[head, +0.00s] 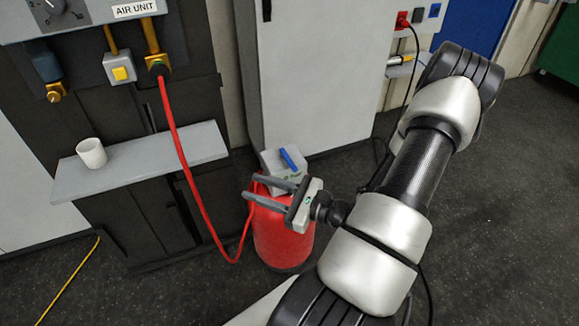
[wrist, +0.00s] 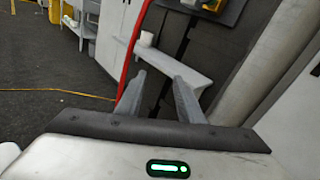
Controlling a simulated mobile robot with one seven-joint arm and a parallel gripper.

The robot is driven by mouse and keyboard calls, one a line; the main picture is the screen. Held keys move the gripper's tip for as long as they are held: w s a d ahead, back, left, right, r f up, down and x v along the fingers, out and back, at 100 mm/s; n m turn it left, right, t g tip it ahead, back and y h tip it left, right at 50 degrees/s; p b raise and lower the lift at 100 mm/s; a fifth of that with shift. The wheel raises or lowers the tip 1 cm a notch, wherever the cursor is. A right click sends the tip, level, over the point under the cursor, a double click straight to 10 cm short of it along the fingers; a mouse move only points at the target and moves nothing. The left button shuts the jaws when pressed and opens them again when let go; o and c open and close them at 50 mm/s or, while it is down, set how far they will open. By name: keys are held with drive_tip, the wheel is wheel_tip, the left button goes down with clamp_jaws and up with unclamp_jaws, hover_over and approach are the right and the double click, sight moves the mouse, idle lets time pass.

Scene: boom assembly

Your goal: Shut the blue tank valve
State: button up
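The blue valve handle (head: 289,158) is a short bar on top of a pale grey box (head: 275,170). The box sits on the red tank (head: 283,238), which stands on the floor in the head view. My gripper (head: 253,187) is in front of the tank's top, with its fingers pointing left. In the head view its fingers cover part of the tank and lie below the blue handle. The wrist view shows the fingers (wrist: 160,76) apart with nothing between them. The valve and tank do not show in the wrist view.
A red hose (head: 185,165) hangs from the air unit (head: 85,10) to the tank. A grey shelf (head: 140,160) with a white cup (head: 91,152) is on the left. A grey cabinet (head: 315,70) stands behind the tank. Floor at the right is clear.

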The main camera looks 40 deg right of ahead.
drive_tip(key=s+d+f+m+t+h+b, duration=0.1)
drive_tip(key=s+d+f+m+h, duration=0.1)
drive_tip(key=d+f+m+h, duration=0.5)
drive_tip(key=s+d+f+m+t+h+b, duration=0.1)
drive_tip(key=s+d+f+m+h+b, duration=0.15)
drive_tip(key=d+f+m+h, duration=0.45)
drive_tip(key=n+y+b, duration=0.1)
drive_tip(key=b, duration=0.1)
approach(289, 160)
drive_tip(key=x, duration=0.7)
drive_tip(key=shift+w+d+f, duration=0.2)
drive_tip(key=shift+w+d, duration=0.05)
drive_tip(key=shift+w, duration=0.05)
clamp_jaws()
